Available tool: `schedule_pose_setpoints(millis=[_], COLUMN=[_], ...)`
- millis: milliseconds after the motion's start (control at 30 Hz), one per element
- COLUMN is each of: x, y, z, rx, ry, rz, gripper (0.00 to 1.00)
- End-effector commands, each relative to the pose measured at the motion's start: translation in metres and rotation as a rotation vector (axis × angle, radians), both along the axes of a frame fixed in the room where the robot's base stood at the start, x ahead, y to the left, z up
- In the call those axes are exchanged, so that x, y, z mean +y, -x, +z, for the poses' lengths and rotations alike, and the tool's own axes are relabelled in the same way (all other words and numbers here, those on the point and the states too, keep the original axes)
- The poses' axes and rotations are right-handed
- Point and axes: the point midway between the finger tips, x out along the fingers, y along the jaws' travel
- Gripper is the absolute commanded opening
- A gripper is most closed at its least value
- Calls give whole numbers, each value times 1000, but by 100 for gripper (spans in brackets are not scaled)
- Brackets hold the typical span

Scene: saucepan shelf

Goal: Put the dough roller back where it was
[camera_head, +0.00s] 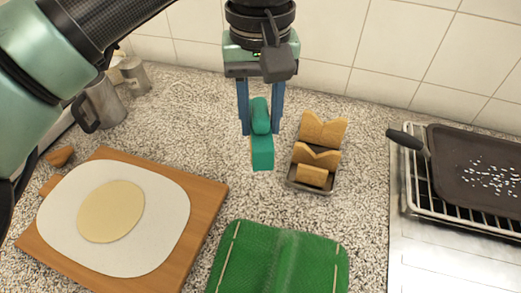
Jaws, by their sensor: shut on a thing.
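My gripper (261,132) points down over the counter, with its two blue fingers on either side of a teal thing (262,153), and is shut on it. This thing has a rounded upper part between the fingers and a blockier end below, facing the camera. I take it to be the dough roller, seen nearly end-on. It looks held above the counter, left of a small holder (323,131) with V-notched wooden pieces in a dark tray. The holder's notches are empty. The far end of the teal thing is hidden.
A wooden board (199,205) with a white sheet and flat dough (111,211) lies left. A green folded cloth or mat (278,262) lies in front. A dark griddle pan (470,165) sits on a rack at right. Metal mugs (103,104) stand back left, before the tiled wall.

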Motion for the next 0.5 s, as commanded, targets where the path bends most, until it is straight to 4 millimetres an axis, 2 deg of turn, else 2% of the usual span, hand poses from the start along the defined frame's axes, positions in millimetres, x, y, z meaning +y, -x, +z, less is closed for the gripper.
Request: schedule_pose_setpoints(millis=[33, 100, 367, 500], x=[0, 0, 0, 0], y=[1, 1, 1, 1], z=[-13, -25, -48, -68], rx=[3, 2, 2, 3], ry=[1, 1, 1, 2], rz=[-1, 0, -1, 0], gripper=[0, 0, 0, 0])
